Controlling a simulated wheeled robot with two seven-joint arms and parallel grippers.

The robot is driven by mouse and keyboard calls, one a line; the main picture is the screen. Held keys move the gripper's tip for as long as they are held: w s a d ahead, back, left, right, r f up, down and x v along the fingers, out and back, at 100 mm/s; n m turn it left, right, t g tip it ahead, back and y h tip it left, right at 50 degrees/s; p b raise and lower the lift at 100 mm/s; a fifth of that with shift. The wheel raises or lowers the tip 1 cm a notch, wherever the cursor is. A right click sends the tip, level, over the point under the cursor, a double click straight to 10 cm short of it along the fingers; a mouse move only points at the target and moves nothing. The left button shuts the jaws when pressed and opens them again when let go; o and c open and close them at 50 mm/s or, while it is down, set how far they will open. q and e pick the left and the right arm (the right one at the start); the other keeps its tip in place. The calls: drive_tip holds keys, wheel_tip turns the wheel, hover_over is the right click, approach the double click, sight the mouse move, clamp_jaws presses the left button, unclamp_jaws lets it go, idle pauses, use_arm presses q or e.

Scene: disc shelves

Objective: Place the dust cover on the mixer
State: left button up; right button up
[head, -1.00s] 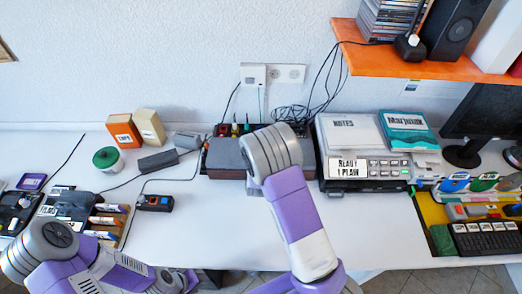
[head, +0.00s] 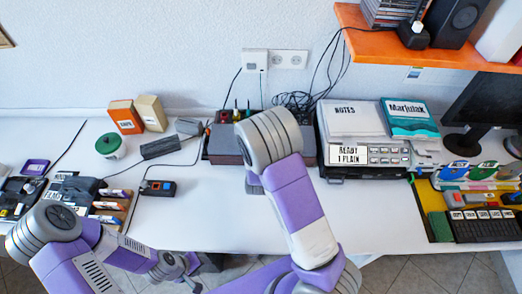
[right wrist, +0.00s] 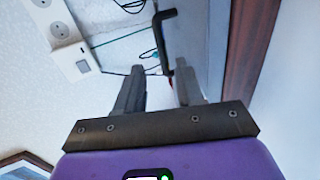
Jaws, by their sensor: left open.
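A wide low box (head: 222,146) with a reddish-brown side and cables at its back stands by the wall, mostly behind my right arm; it may be the mixer. I cannot pick out the dust cover for sure. In the right wrist view, my right gripper (right wrist: 160,92) has its fingers apart, with nothing clearly between them. Beyond them are a grey panel (right wrist: 203,40) with a brown edge and a black bent bar (right wrist: 163,38). My left gripper (head: 190,268) is open and small, low near the table's front edge; its fingertips are hard to make out.
An orange shelf (head: 430,52) overhangs at right. The front middle of the table is clear.

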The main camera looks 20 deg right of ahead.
drive_tip(key=v, duration=0.6)
drive_tip(key=shift+s+p, duration=0.35)
drive_tip(key=shift+p, duration=0.05)
drive_tip(key=shift+r, duration=0.1)
